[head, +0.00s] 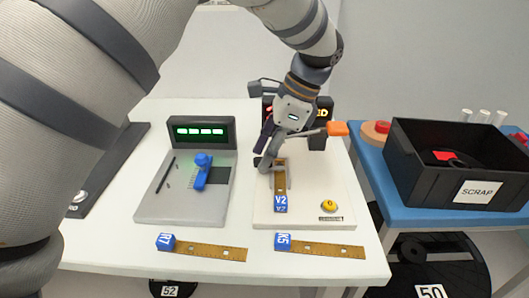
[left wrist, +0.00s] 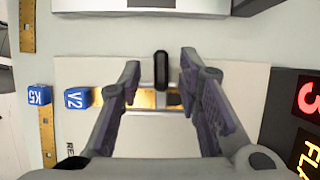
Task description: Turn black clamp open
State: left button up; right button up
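My left gripper (head: 266,162) reaches down over the white station on the right. In the left wrist view its two fingers (left wrist: 160,64) are apart, one on each side of a slim black bar, which looks like the black clamp (left wrist: 161,70). I see no clear contact. The bar points crosswise to the brass strip (left wrist: 142,98), with its end near the strip. The strip (head: 280,180) has a blue V2 tag (head: 280,203), also in the left wrist view (left wrist: 77,98). My right gripper is not in view.
A lever with an orange end (head: 337,129) sticks out beside my gripper. A lit display stands behind it (left wrist: 309,100). A grey station with a blue clamp (head: 202,170) is at left. Strips tagged R7 (head: 166,242) and K5 (head: 283,242) lie in front. A black scrap bin (head: 420,175) stands right.

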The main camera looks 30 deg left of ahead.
pick_arm(q)
jog(key=shift+s+a+f, duration=0.1)
jog(key=shift+a+f, duration=0.1)
jog(key=shift+f, duration=0.2)
grip_shut()
